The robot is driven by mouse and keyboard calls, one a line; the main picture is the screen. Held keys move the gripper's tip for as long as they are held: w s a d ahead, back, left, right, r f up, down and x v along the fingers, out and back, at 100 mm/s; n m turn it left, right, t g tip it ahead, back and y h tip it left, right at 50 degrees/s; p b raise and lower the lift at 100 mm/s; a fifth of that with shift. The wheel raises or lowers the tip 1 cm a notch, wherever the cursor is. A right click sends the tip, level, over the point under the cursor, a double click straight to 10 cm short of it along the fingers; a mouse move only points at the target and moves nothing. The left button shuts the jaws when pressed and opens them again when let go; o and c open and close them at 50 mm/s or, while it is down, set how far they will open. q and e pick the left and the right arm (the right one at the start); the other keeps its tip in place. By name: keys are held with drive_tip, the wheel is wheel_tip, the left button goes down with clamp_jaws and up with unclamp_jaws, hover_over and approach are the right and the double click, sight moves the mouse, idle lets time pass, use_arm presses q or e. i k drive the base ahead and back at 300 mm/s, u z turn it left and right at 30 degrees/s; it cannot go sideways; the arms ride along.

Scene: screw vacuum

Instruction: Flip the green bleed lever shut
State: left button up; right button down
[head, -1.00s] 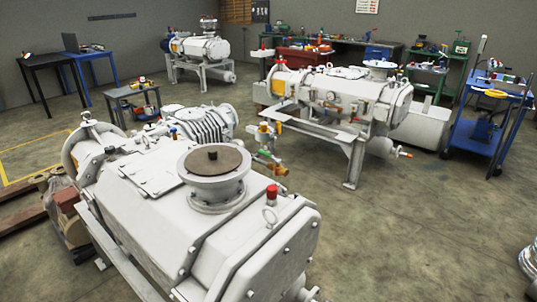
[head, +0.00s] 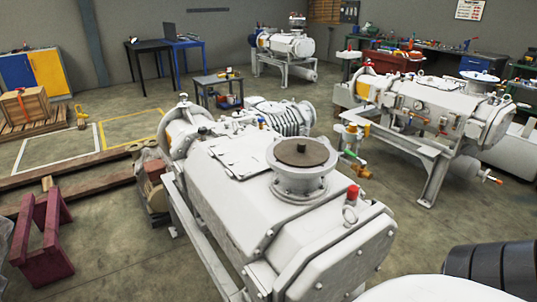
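A small green part (head: 352,155), which may be the bleed lever, shows on the brass and orange pipe fittings (head: 361,170) between the two large pumps. It is too small to tell whether it is open or shut. The near white vacuum pump (head: 235,200) fills the middle foreground, with a brown disc on its round flange (head: 301,152) and a red cap (head: 352,191). Neither gripper is in view. A dark ribbed and white part at the lower right seems to be my own arm.
A second white pump (head: 420,105) on a frame stands at the right. A maroon stand (head: 42,240) and wooden beams lie at the left. A small cart (head: 218,92) stands behind the near pump. Floor between the two pumps on the right is clear.

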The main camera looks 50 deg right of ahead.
sight(364, 163)
drive_tip(key=u, duration=0.75)
drive_tip(key=k, duration=0.8)
drive_tip(key=z, duration=1.3)
